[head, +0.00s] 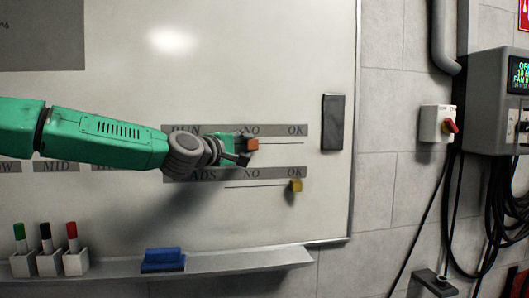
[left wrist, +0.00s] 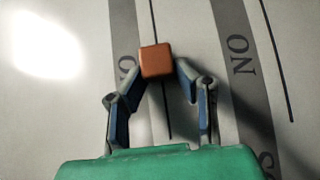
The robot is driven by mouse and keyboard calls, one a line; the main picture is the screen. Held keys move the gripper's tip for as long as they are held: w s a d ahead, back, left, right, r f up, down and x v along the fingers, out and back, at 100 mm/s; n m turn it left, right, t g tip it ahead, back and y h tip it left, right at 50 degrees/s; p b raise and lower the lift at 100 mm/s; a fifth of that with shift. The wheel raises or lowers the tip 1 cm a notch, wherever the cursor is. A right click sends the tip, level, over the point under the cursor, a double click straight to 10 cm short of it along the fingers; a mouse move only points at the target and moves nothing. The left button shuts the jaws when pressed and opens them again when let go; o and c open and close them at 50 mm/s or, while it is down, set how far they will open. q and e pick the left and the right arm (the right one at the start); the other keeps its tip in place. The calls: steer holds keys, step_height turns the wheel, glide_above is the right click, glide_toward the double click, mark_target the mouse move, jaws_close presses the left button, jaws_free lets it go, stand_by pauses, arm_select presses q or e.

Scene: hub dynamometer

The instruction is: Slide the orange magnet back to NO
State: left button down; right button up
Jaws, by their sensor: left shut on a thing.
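The orange magnet (head: 252,144) is a small cube on the whiteboard, on the upper thin line just under the word NO (head: 252,130) of the RUN strip. My left gripper (head: 242,151) comes in from the left and is shut on it. In the left wrist view, the magnet (left wrist: 156,62) sits between the fingertips of my left gripper (left wrist: 159,72), and the dark line runs past it. The word OK (head: 295,130) stands further right on the same strip. My right gripper is not in view.
A yellow magnet (head: 295,186) sits on the lower line under OK. A dark eraser-like block (head: 333,122) is on the board at right. Markers in holders (head: 47,262) and a blue block (head: 162,260) stand on the ledge (head: 230,262). A switch box (head: 438,123) is on the wall.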

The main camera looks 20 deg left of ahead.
arm_select(q)
steer(key=shift+d+f, duration=0.45)
steer(key=c, duration=1.2)
jaws_free()
steer(key=shift+d, duration=0.15)
steer(key=shift+r, duration=0.25)
steer(key=shift+s+a, duration=0.2)
steer(key=shift+a, duration=0.05)
steer(key=s, duration=0.3)
steer(key=s+a, duration=0.1)
steer(key=s, duration=0.3)
steer(key=s+a, duration=0.1)
steer(key=s, duration=0.3)
steer(key=shift+s, duration=0.2)
steer(key=shift+f, duration=0.15)
